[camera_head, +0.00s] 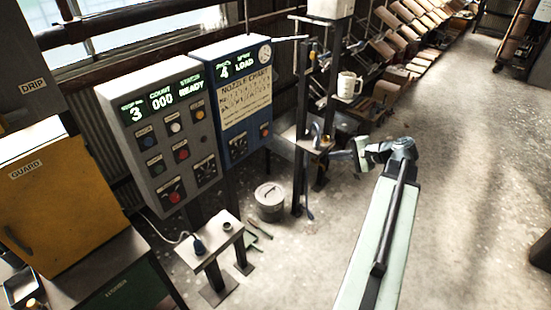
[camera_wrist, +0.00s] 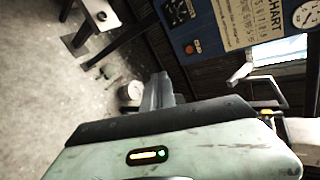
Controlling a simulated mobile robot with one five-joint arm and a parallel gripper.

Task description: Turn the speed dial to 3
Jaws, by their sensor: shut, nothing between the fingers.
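A grey control panel (camera_head: 155,125) with a green-lit display reading 3, 000 and READY stands at the left of the head view. It carries several buttons and a black dial (camera_head: 205,170) at lower right. A blue panel (camera_head: 232,98) beside it shows 4 and LOAD and has its own dial (camera_head: 237,146) below a nozzle chart. That dial also shows at the top of the wrist view (camera_wrist: 178,12). I cannot read which dial is marked speed. My gripper (camera_head: 337,155) is at the right of the blue panel, apart from both panels. Its fingers (camera_wrist: 160,80) are shut and empty.
A lidded bucket (camera_head: 270,200) and a small table (camera_head: 208,243) are below. A yellow guard box (camera_head: 50,205) is far left. Open floor lies right.

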